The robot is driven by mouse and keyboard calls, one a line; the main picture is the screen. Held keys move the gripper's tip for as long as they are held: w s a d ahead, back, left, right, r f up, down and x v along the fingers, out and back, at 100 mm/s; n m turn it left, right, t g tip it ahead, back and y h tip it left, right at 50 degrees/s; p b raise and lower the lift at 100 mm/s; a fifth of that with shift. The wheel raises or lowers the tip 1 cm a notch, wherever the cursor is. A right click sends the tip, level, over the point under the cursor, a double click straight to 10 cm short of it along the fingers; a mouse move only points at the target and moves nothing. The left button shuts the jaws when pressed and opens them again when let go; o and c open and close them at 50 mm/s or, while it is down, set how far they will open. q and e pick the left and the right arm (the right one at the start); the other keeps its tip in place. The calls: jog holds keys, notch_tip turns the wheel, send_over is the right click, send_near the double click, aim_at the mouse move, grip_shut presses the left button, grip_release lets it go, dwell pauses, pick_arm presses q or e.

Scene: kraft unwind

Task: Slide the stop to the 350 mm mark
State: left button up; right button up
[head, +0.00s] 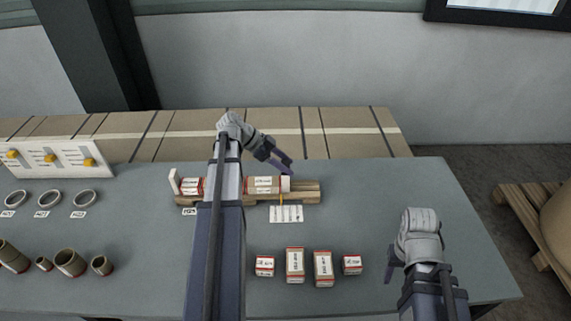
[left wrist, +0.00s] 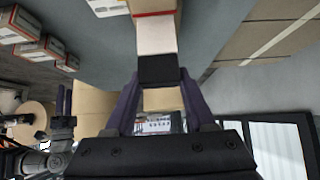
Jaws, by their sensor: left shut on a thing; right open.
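The wooden rail (head: 307,193) lies on the table with a white upright end piece (head: 173,181) at its left. The stop (head: 285,184) is a small white block on the rail, against the right end of a labelled carton. My left gripper (head: 287,169) is above the stop. In the left wrist view, the left gripper (left wrist: 160,95) is shut on the dark end of the stop (left wrist: 156,37). A white mark card (head: 286,214) lies in front of the rail; its figures are too small to read. My right gripper (head: 389,270) is open and empty at the right.
Several small cartons (head: 295,265) stand in front of the rail. Metal rings (head: 47,198), cardboard tubes (head: 69,262) and a white panel with yellow sliders (head: 52,158) are at the left. My left arm hides the rail's middle.

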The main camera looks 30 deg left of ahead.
pick_arm(q)
grip_shut()
jog(key=shift+w+d, duration=0.1)
jog(key=shift+d, duration=0.1)
jog(key=o, duration=0.9)
grip_release()
